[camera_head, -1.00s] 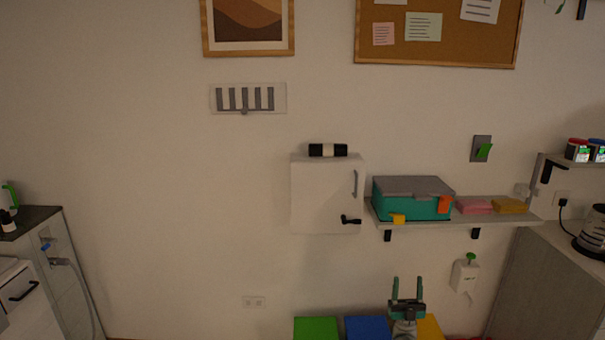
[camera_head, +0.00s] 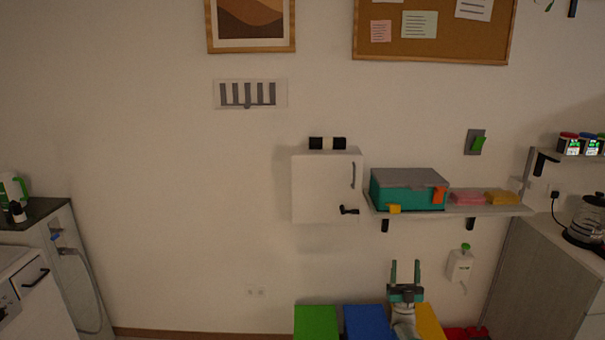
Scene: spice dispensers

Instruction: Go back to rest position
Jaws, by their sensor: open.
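My gripper (camera_head: 405,272) is at the bottom right of the middle, with its two green fingers pointing up and apart. It is open, with nothing between the fingers. It stands in front of the bare wall, below the shelf in the picture and touching nothing that I can see. My grey arm shows below it, in front of the yellow block (camera_head: 428,322) and beside the blue block (camera_head: 368,321).
A green block (camera_head: 316,321) stands left of the blue one. A white cabinet (camera_head: 325,190) and a shelf (camera_head: 480,210) with a teal box (camera_head: 405,192) are on the wall. Counters stand at left (camera_head: 35,213) and right (camera_head: 560,245).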

